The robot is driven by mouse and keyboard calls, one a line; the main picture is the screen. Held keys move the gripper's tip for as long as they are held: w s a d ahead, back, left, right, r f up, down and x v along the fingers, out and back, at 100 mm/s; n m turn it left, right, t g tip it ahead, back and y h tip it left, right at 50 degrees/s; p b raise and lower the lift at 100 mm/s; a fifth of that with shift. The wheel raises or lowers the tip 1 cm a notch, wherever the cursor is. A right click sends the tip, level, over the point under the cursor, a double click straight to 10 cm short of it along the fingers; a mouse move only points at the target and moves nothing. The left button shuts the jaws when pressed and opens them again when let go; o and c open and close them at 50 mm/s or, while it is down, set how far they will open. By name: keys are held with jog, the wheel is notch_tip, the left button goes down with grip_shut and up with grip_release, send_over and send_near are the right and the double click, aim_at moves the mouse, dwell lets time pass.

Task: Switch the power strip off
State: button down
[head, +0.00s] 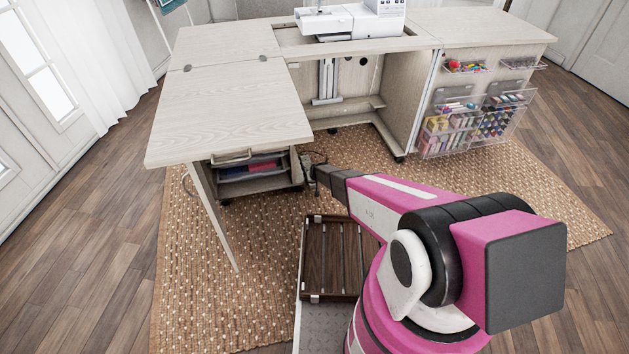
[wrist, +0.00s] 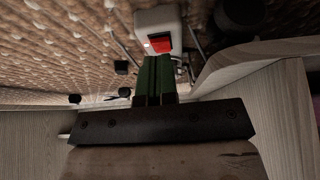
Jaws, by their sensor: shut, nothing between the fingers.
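The power strip (wrist: 155,22) shows in the wrist view as a white end piece at the top centre, on the woven rug. Its red rocker switch (wrist: 159,44) faces my gripper, with a small bright spot at its left edge. My gripper (wrist: 156,62) has its green fingers shut together and empty, their tips right at the lower edge of the switch. I cannot tell whether they touch it. In the head view my gripper (head: 309,172) is low beside the drawer unit, under the table; the strip cannot be made out there.
The drawer unit (head: 252,184) stands left of my gripper. The folding tabletop (head: 230,115) is above and left. A dark caster (wrist: 240,12) and a pale wooden panel (wrist: 250,62) are close on the right in the wrist view. Rug (head: 230,290) lies open in front.

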jog(key=shift+x, duration=1.85)
jog(key=s+d+r+m+g, duration=0.1)
jog(key=s+d+r, duration=0.4)
jog(key=r, duration=0.6)
jog(key=s+d+r+g+h, duration=0.1)
jog(key=s+d+r, duration=0.35)
jog(key=r, duration=0.55)
jog(key=s+d+r+m+g, duration=0.1)
jog(key=s+d+r, duration=0.45)
jog(key=r, duration=0.55)
jog(key=s+d+r+g, duration=0.1)
jog(key=s+d+r, duration=0.2)
jog(key=s+r, duration=0.3)
jog(key=s+d+r, duration=0.3)
jog(key=s+r, duration=0.3)
jog(key=s, duration=0.1)
jog(key=s+d+r+m+g, duration=0.1)
jog(key=s+d+r, duration=0.1)
jog(key=s+r, duration=0.5)
jog(key=shift+d+g+h, duration=0.3)
jog(key=shift+d, duration=0.1)
